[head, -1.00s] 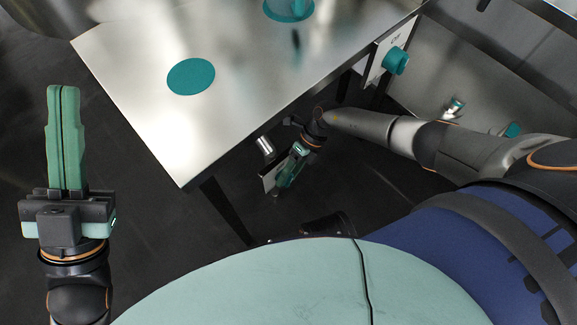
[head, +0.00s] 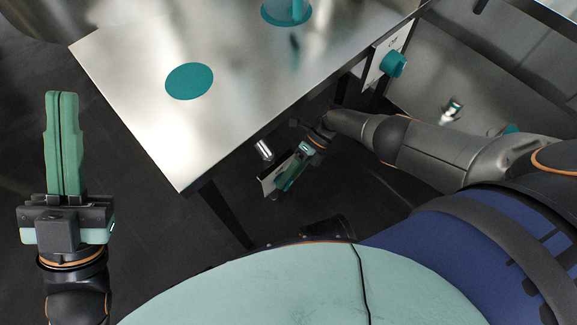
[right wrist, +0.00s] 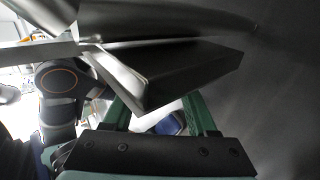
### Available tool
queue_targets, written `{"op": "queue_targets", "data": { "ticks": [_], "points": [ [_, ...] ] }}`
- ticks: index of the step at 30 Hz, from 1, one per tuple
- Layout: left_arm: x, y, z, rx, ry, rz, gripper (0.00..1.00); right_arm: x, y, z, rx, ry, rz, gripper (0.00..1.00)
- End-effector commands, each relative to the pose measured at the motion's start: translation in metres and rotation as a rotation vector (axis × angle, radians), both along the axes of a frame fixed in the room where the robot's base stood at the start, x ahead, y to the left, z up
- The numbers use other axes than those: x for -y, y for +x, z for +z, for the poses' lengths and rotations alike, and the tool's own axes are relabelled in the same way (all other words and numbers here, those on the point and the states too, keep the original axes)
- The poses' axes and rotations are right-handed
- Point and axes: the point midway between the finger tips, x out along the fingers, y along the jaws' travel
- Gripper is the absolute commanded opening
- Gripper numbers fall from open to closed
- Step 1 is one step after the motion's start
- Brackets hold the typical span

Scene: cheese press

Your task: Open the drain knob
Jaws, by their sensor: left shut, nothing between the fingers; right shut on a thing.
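The drain knob sits on a small pale panel (head: 270,177) below the table's front edge, beside a short metal spout (head: 264,150). The knob is almost wholly hidden by my right gripper (head: 288,178), which is shut on it. In the right wrist view, the green fingers (right wrist: 162,118) stand apart and reach behind a dark metal plate (right wrist: 170,75), which hides their tips and what they hold. My left gripper (head: 62,98) is shut and empty, pointing up at the left of the head view, away from the table.
A steel table (head: 150,115) with a teal disc (head: 189,81) fills the upper middle. A second teal knob (head: 393,64) sits on a labelled panel (head: 378,68) at its right end. Small bottle-like items (head: 451,111) lie further right. The dark floor around my left gripper is clear.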

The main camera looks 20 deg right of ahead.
Motion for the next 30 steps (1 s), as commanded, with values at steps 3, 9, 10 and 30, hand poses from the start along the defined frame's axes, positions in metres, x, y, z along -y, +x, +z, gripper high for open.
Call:
{"op": "queue_targets", "data": {
  "ticks": [3, 9, 10, 30],
  "points": [
    [0.0001, 0.0000, -0.0003, 0.000, 0.000, 0.000, 0.00, 0.0024, 0.0001, -0.0017, 0.002, -0.003, -0.004, 0.02],
    [0.0001, -0.0001, -0.0003, 0.000, 0.000, 0.000, 0.00, 0.0024, 0.0000, -0.0014, 0.001, -0.003, -0.004, 0.02],
    [0.0001, -0.0001, -0.0003, 0.000, 0.000, 0.000, 0.00, 0.0024, 0.0000, -0.0014, 0.001, -0.003, -0.004, 0.02],
    [0.0000, -0.0001, 0.0013, 0.000, 0.000, 0.000, 0.00, 0.0028, 0.0008, 0.0025, -0.001, 0.003, -0.002, 0.88]
  ]
}}
